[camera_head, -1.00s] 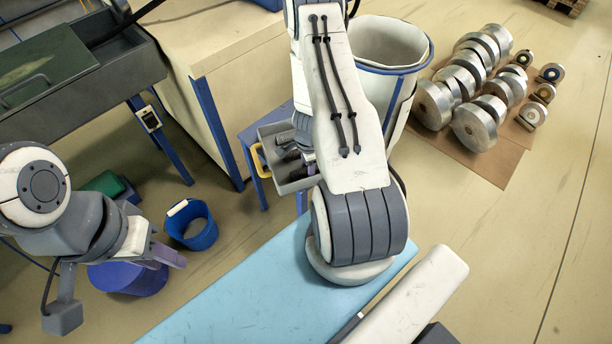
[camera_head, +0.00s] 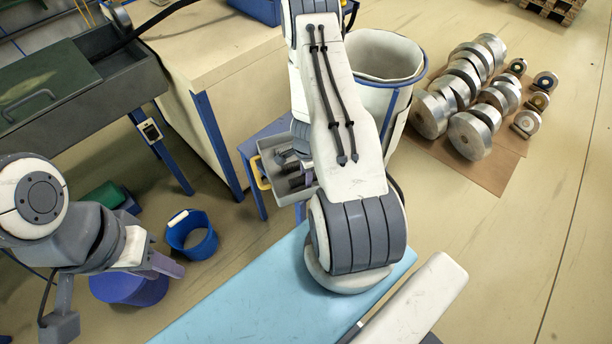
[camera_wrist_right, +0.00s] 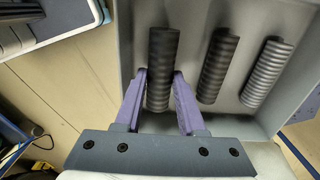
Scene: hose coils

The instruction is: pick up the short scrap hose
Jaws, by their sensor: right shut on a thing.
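A grey tray (camera_head: 268,172) holds several short ribbed hose pieces, three of them seen in the right wrist view. My right gripper (camera_wrist_right: 160,78) is shut on the leftmost one, a dark ribbed hose piece (camera_wrist_right: 162,50), with one purple finger on each side. Whether this piece still touches the tray floor is unclear. A dark grey hose piece (camera_wrist_right: 218,65) and a lighter grey one (camera_wrist_right: 267,73) lie to its right. In the head view my right arm hides that gripper. My left gripper (camera_head: 168,264) hangs at the left, away from the tray; its finger gap is unclear.
The tray sits on a blue stand (camera_head: 257,142) beside a tall white bin (camera_head: 385,60) with a blue rim. Metal coils (camera_head: 470,135) lie on cardboard at the right. A blue bucket (camera_head: 192,240) stands on the floor. A light blue surface (camera_head: 260,305) lies in front.

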